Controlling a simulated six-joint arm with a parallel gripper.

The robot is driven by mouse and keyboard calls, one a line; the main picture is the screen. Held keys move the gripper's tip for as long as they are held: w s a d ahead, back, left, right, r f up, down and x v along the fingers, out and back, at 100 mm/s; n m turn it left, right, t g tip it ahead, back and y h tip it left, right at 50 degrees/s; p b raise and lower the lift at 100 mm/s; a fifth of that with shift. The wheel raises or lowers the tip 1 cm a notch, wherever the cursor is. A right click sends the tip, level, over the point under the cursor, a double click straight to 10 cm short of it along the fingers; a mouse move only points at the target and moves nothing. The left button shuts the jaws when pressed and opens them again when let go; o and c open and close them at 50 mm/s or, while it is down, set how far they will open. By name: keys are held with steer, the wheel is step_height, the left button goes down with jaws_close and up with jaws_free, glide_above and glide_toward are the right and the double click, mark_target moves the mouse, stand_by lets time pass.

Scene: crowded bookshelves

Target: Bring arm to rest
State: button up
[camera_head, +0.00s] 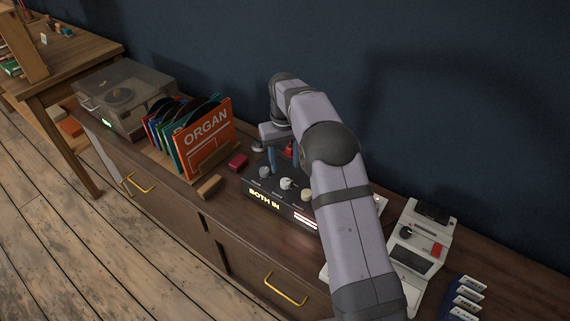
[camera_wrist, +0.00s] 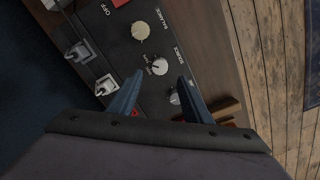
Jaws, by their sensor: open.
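My gripper (camera_head: 283,155) hangs over the back left part of the dark mixer box (camera_head: 262,203) on the sideboard. Its two blue fingers are apart with nothing between them. In the wrist view the gripper (camera_wrist: 153,92) is open above the mixer's top panel, near its knobs. A white knob (camera_wrist: 160,66) labelled SOURCE and a cream knob (camera_wrist: 140,31) labelled BALANCE show past the fingertips. Two switches marked OFF (camera_wrist: 78,50) lie to the left. The mixer's front display (camera_head: 264,198) reads BOTH IN. My arm hides the mixer's right part.
A rack of records with an ORGAN sleeve (camera_head: 208,138) stands left of the gripper. A covered turntable (camera_head: 125,98) is farther left. A red block (camera_head: 238,161) and a wooden block (camera_head: 209,187) lie near the mixer. A white cassette device (camera_head: 420,245) and blue cassettes (camera_head: 465,298) are right.

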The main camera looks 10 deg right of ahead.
steer(key=shift+r, duration=0.1)
steer(key=shift+s+d+r, duration=0.1)
steer(key=shift+s+r, duration=0.05)
steer(key=shift+s, duration=0.1)
steer(key=s+d+r+m+p, duration=0.1)
steer(key=s, duration=1.5)
steer(key=s+d+r+p, duration=0.1)
steer(key=s+d, duration=0.1)
steer(key=s, duration=1.4)
steer(key=shift+s+r+m, duration=0.25)
steer(key=shift+s+m, duration=0.15)
steer(key=shift+c, duration=0.2)
